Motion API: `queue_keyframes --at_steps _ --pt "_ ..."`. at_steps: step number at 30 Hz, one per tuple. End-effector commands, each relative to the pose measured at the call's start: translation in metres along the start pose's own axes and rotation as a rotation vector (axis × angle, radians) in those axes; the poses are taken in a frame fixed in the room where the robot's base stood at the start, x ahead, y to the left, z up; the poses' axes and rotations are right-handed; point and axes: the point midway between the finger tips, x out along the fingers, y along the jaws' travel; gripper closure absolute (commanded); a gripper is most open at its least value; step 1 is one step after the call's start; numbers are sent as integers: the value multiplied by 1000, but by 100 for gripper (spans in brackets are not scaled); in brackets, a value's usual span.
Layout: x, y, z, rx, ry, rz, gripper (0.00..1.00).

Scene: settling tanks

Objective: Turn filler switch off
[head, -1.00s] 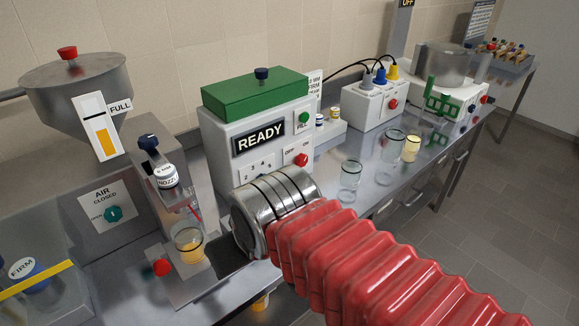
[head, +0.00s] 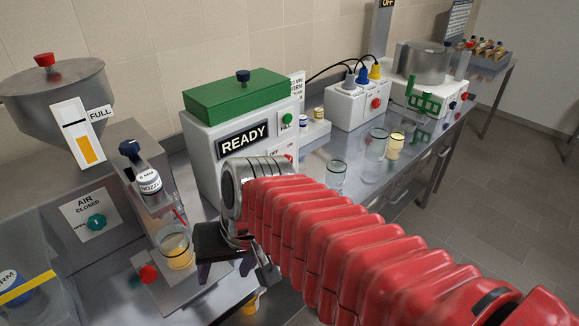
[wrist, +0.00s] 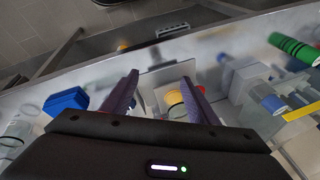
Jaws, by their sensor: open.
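The white filler box (head: 208,153) with a green lid (head: 238,96) and a "READY" display (head: 243,140) stands at the middle of the bench. Its OFF/ON switch area (head: 272,156) is mostly hidden behind my wrist, so I cannot tell the switch's setting. A green FILL button (head: 287,118) shows above it. My gripper (head: 226,274) is open and empty, pointing down in front of the box, right of the jar with yellow contents (head: 178,250). In the wrist view my open gripper (wrist: 160,88) has its fingers apart, with a yellow-filled jar (wrist: 174,98) beyond them.
A steel hopper (head: 55,95) and a nozzle stand (head: 150,200) with a red knob (head: 148,274) are on the left. Glass jars (head: 337,175) stand to the right. A white socket box (head: 355,105) with cables is behind them.

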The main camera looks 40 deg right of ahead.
Motion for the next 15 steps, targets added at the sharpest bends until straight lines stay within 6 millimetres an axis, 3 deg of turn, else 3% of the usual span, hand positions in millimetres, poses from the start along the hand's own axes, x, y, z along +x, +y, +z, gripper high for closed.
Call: queue_keyframes --at_steps 8,15 --pt "29 -1 -12 481 -200 -156 46" --pt "44 3 -43 898 -340 -325 46"
